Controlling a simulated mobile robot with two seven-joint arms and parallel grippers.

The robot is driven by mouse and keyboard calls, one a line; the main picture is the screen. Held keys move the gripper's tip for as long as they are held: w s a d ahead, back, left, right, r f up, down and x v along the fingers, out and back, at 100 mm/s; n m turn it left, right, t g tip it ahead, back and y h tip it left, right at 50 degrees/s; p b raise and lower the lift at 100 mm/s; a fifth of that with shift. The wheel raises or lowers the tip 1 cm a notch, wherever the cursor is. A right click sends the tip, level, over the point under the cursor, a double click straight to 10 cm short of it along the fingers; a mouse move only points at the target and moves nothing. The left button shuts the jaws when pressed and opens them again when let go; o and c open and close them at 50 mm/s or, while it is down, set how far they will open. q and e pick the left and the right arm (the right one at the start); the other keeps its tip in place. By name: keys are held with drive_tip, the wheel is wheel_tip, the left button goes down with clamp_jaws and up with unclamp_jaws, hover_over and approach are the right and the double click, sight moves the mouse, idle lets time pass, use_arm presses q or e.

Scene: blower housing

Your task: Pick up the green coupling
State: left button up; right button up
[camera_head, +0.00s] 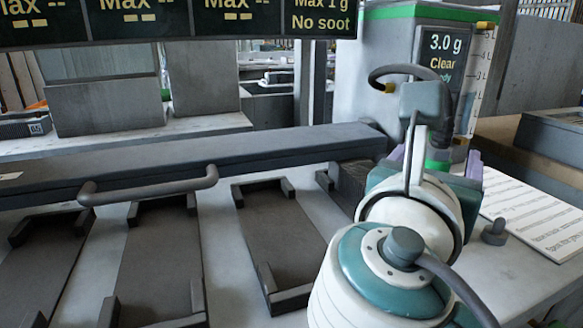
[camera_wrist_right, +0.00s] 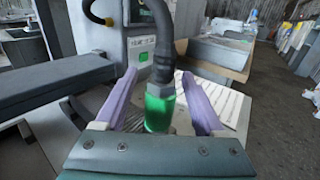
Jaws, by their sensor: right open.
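The green coupling (camera_wrist_right: 159,108) hangs on the end of a dark hose in the right wrist view, between the two purple fingers of my right gripper (camera_wrist_right: 160,88). The fingers stand apart with a gap on each side of it, so it is not clasped. In the head view my right arm hides most of the coupling; a bit of green (camera_head: 437,163) shows beyond the wrist. One purple finger of the right gripper (camera_head: 474,166) also shows there. My left gripper is in neither view.
A grey unit (camera_head: 392,45) with a display reading 3.0 g stands behind the gripper. A printed sheet (camera_head: 535,215) and a small dark knob (camera_head: 494,232) lie to the right. Several dark trays (camera_head: 282,235) and a long grey bar (camera_head: 190,158) are to the left.

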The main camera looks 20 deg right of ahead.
drive_tip(key=shift+w+d, duration=0.1)
drive_tip(key=shift+d, duration=0.05)
clamp_jaws()
idle(0.5)
